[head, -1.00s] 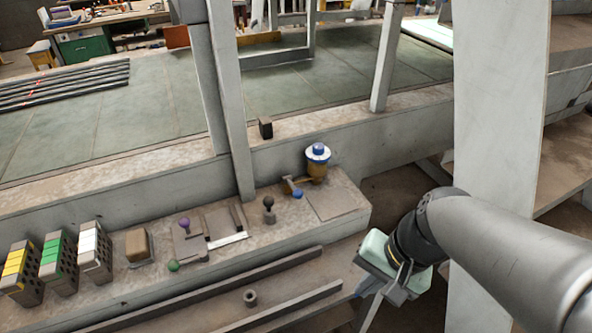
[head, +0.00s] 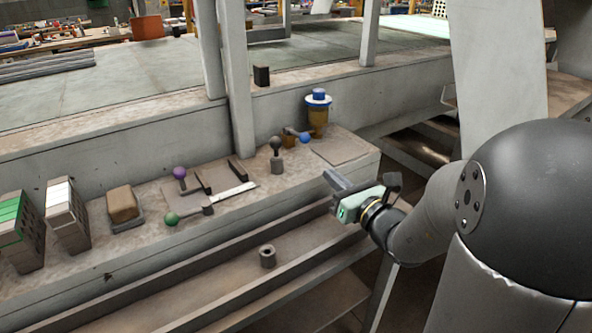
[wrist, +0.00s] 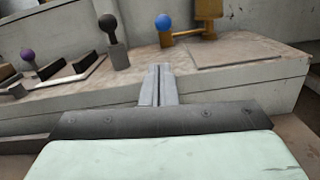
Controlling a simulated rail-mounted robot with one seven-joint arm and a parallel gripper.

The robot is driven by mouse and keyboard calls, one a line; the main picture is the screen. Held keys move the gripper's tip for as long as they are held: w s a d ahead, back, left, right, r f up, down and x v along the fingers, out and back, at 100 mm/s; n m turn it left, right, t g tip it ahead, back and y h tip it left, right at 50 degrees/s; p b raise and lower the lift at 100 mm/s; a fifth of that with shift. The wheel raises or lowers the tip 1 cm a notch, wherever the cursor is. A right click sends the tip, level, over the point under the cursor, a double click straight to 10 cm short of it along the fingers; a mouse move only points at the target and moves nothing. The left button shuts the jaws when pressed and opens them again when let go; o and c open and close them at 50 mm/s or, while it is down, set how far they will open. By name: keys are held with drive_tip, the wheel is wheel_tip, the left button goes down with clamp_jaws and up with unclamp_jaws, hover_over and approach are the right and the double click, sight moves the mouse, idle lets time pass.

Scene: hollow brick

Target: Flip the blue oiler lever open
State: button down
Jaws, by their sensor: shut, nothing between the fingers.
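The blue oiler lever is a short arm with a blue ball (head: 305,138) at its end, on the bench's right part in the head view. It reaches out sideways from the base of the amber oiler with a blue cap (head: 318,112). In the wrist view the blue ball (wrist: 163,22) is at the lever's left end, and only the oiler's lower part (wrist: 205,18) shows. My gripper (head: 328,180) is in front of the bench edge, apart from the lever. In the wrist view its fingers (wrist: 158,72) are together and empty, pointing toward the lever.
A black-knobbed lever (head: 276,148) stands left of the oiler. Further left are a purple knob (head: 180,174), a green knob (head: 171,219), a brown block (head: 122,204) and switch boxes (head: 66,212). A small hollow cylinder (head: 267,256) stands on the lower ledge.

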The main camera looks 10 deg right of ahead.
sight(310, 165)
drive_tip(key=shift+w+d, duration=0.1)
drive_tip(key=shift+d, duration=0.2)
drive_tip(key=shift+w, duration=0.1)
drive_tip(key=x, duration=0.9)
drive_tip(key=shift+w+a, duration=0.2)
drive_tip(key=shift+w, duration=0.15)
